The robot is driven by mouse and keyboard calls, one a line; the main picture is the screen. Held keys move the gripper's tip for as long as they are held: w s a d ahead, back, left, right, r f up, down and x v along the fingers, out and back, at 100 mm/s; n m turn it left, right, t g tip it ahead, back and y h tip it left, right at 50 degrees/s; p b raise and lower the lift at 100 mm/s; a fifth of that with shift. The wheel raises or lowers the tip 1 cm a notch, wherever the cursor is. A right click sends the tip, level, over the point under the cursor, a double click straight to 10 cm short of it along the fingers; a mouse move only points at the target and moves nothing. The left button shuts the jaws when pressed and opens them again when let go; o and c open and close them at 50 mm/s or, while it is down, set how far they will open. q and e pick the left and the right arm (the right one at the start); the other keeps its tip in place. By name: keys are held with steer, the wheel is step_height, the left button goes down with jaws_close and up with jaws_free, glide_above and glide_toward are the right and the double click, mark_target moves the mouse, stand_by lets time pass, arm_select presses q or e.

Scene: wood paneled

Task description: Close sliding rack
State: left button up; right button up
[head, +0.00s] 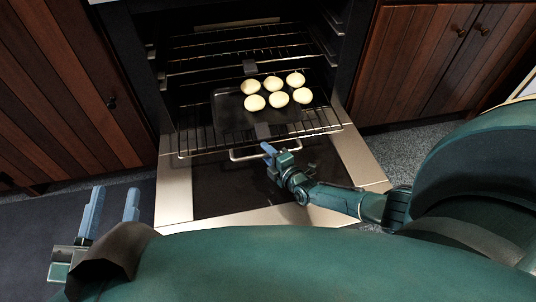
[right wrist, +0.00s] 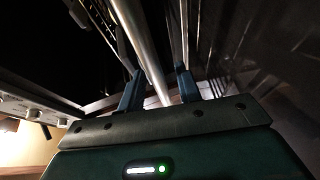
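The sliding rack (head: 190,146) is a wire shelf pulled partly out of the oven, over the lowered door. A dark tray (head: 228,113) lies on it with several pale round pastries (head: 279,99). A curved metal handle (head: 241,157) runs along the rack's front. My right gripper (head: 274,153) is at this handle. In the right wrist view, a metal bar (right wrist: 148,55) runs between the two fingers of my right gripper (right wrist: 160,82), with gaps beside it, so they look open around it. My left gripper (head: 114,205) is open and empty at the lower left, away from the oven.
The oven door (head: 175,185) is lowered and lies flat beneath the rack. Further wire racks (head: 240,55) sit inside the dark oven. Wooden cabinets stand left (head: 75,80) and right (head: 430,60). A dark mat (head: 40,220) covers the floor at left.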

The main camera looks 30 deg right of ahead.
steer(key=shift+c, duration=0.4)
jaws_close()
